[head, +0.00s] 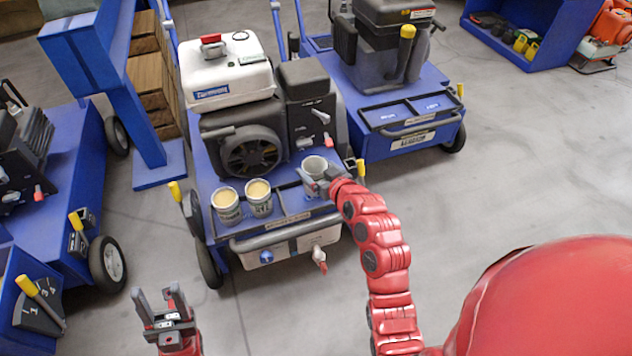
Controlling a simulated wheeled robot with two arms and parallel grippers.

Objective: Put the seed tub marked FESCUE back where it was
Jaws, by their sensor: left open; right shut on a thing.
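Three seed tubs are at the front tray of the middle blue aerator (300,220). The left tub (228,207) and the middle tub (259,197) stand side by side with pale yellow tops. The right tub (315,164) is grey inside, and my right gripper (318,184) is shut on its near side. I cannot tell whether this tub rests on the tray or is slightly above it. Its label is hidden by the gripper, and the other labels are too small to read surely. My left gripper (163,304) is open and empty over the floor, lower left.
A white tank (225,75) and black engine (255,148) stand behind the tubs. Another aerator (385,125) with an empty front tray is behind right, and one more (75,200) is at left. Yellow-tipped levers rise nearby.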

